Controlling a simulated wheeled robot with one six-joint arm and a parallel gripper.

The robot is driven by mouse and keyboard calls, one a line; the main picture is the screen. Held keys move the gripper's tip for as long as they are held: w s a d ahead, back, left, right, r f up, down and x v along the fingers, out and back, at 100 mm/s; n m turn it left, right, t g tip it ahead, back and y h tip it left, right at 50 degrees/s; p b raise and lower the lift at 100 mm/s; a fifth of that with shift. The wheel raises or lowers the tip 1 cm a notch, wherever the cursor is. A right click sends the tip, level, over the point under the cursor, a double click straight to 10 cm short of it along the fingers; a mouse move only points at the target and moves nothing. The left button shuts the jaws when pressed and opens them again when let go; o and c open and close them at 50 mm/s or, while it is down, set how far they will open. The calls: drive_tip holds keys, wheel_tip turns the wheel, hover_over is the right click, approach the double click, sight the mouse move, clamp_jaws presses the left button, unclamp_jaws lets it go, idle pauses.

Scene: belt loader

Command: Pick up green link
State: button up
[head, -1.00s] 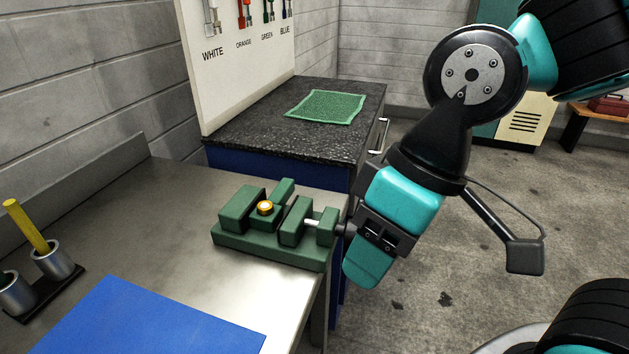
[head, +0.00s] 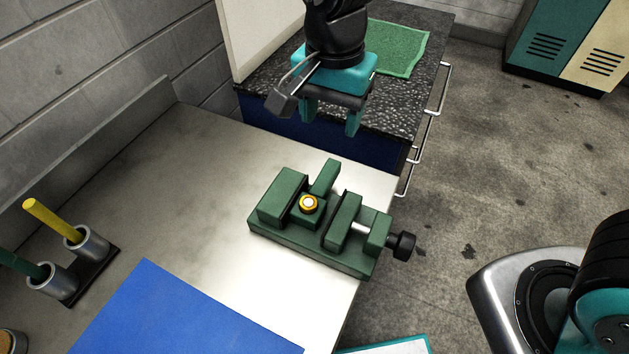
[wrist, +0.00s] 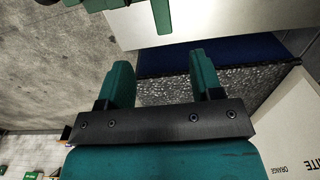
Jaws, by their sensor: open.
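No green link hanging on the board can be made out in the current views. My gripper (head: 330,116) is open with nothing between its fingers, above the near edge of the dark counter (head: 411,94). Both spread teal fingers also show in the wrist view (wrist: 162,68). The pale label board (head: 244,40) stands behind my gripper at the upper left in the head view. In the wrist view, part of the board (wrist: 285,125) shows upside down at the right, with the words ORANGE and part of WHITE.
A blue mat (head: 185,315) and cups with yellow (head: 50,220) and green handles are at left. A green cloth (head: 397,48) lies on the counter.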

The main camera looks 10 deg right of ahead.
drive_tip(key=p, duration=0.1)
approach(328, 171)
drive_tip(key=f, duration=0.5)
drive_tip(key=shift+s+d, duration=0.1)
drive_tip(key=shift+s, duration=0.25)
drive_tip(key=shift+w+f+p, duration=0.15)
drive_tip(key=shift+f+p, duration=0.3)
drive_tip(key=shift+f, duration=0.9)
drive_tip(key=shift+w+f+p, duration=0.15)
drive_tip(key=shift+f+p, duration=0.25)
drive_tip(key=shift+f, duration=0.95)
drive_tip(key=shift+c, duration=0.2)
clamp_jaws()
